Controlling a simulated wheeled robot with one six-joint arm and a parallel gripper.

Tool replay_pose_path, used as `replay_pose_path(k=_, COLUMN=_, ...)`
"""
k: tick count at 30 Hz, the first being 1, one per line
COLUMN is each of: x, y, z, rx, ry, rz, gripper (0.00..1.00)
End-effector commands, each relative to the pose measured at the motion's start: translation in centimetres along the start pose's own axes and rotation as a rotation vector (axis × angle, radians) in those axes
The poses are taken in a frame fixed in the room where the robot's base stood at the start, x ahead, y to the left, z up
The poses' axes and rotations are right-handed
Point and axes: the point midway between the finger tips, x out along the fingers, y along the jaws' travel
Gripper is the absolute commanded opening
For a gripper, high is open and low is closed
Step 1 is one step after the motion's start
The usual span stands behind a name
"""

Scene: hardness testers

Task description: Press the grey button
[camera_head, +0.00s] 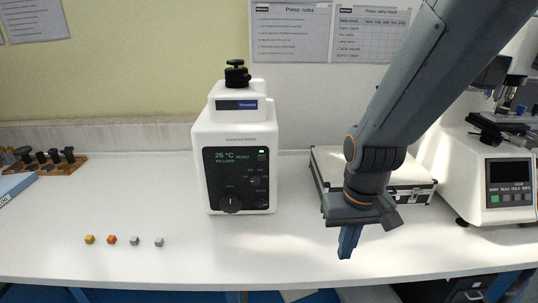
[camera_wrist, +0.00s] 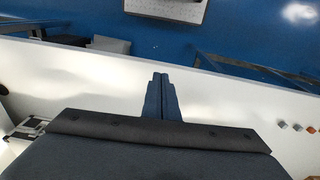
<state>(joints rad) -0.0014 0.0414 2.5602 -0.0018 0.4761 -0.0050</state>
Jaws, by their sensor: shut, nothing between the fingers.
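A white tester (camera_head: 235,150) stands on the bench with a dark front panel (camera_head: 236,178). The panel has a lit display reading 25 °C, a large dark knob (camera_head: 230,204) and small round controls on its right side. Their colours are too small to tell, so I cannot pick out a grey button there. A second white tester (camera_head: 500,165) at the right has a small screen panel with a green button and paler buttons beside it. My gripper (camera_head: 348,245) is shut and empty, pointing down over the bench front, right of the first tester. Its closed fingers show in the wrist view (camera_wrist: 160,98).
A silver case (camera_head: 330,175) lies behind my gripper, between the testers. Several small cubes (camera_head: 135,241) lie at the front left. A wooden rack (camera_head: 60,167) with dark pieces stands at far left. The bench front (camera_head: 200,262) is mostly clear.

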Motion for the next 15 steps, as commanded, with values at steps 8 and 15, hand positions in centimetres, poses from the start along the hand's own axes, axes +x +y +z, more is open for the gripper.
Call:
replay_pose_path(k=8, x=-2.6, y=1.8, z=-4.3, rx=-0.162, ry=0.137, rz=0.101, gripper=0.0)
replay_pose_path(k=15, x=-8.6, y=0.5, z=-12.7, rx=-0.521, ry=0.409, rz=0.192, gripper=0.0)
